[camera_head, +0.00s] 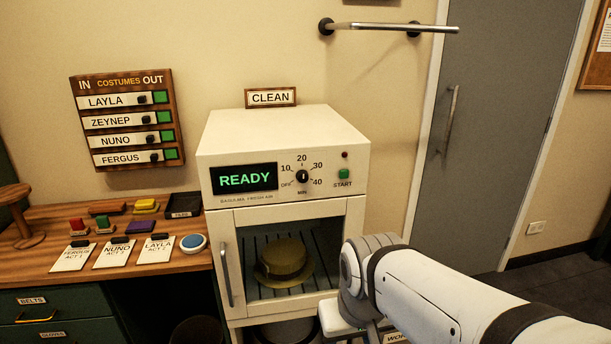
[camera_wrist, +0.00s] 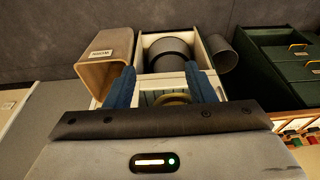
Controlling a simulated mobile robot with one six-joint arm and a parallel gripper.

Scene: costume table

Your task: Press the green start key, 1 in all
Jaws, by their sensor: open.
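A small dark red lamp (camera_head: 345,155) is above the key. My gripper (camera_wrist: 163,82) is open and empty, its two blue fingers apart in the wrist view. In the head view my arm is below and right of the key, clear of it; the fingertips cannot be made out there.
The cabinet's glass door (camera_head: 285,255) is shut, with an olive hat (camera_head: 284,262) inside. A CLEAN sign (camera_head: 270,97) stands on or behind the cabinet top. A metal rail (camera_head: 380,27) is on the wall above. A wooden desk (camera_head: 50,222) with cards is at left.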

